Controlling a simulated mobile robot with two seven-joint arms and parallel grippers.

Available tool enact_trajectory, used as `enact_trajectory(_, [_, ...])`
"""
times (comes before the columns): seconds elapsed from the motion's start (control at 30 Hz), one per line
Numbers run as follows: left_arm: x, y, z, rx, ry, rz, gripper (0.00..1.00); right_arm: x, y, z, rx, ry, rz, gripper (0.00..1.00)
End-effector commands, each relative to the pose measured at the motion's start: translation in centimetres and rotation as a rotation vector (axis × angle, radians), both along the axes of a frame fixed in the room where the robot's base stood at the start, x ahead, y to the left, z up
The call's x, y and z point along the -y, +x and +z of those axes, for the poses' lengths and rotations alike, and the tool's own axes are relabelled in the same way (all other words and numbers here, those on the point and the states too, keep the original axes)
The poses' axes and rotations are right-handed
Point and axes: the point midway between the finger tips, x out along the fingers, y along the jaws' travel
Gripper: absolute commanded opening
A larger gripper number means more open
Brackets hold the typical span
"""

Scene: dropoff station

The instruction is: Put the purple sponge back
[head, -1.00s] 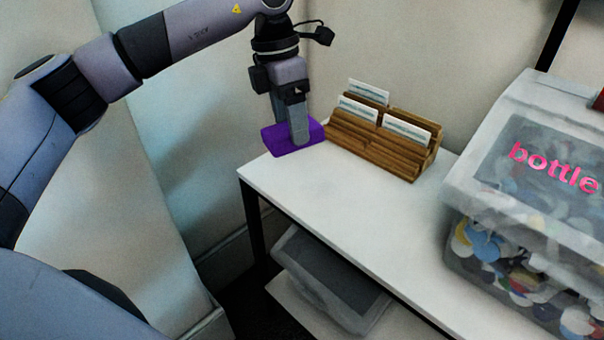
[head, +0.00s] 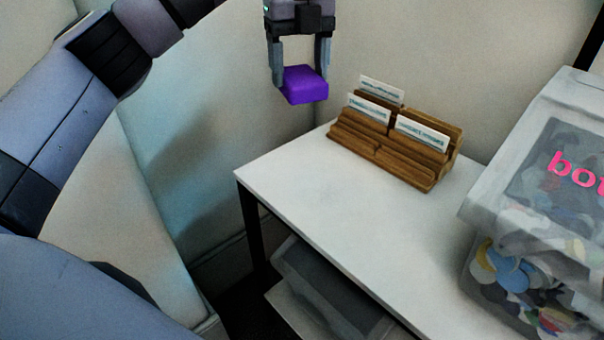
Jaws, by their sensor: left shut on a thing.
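The purple sponge (head: 304,86) is a small block in the upper middle of the head view. My left gripper (head: 301,80) is shut on it, with one finger at each side. The sponge is held in the air, above and behind the far left corner of the white table (head: 290,185), apart from the tabletop. My right gripper is not in view.
A wooden card holder (head: 390,145) with several white cards stands at the back of the table. A clear bin of bottle caps (head: 530,200) stands at the right. A grey bin (head: 330,290) sits on the lower shelf. The tabletop's left part is clear.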

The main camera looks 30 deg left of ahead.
Motion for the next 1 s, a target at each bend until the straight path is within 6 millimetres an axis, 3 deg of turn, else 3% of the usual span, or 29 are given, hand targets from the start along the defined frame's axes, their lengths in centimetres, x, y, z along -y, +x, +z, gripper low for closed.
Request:
enact_trajectory(0.1, [0.0,-0.1,-3.2,-0.007,0.000,0.002,0.43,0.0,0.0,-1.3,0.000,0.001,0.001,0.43])
enact_trajectory(0.5, [0.0,-0.1,-13.1,-0.004,0.000,0.001,0.43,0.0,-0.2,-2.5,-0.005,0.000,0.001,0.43])
enact_trajectory(0.83, [0.0,-0.1,-16.1,-0.003,0.000,0.001,0.43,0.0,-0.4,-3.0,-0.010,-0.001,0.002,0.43])
enact_trajectory(1.0, [0.0,-0.1,-18.7,-0.004,0.000,0.001,0.43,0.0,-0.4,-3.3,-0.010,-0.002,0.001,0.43])
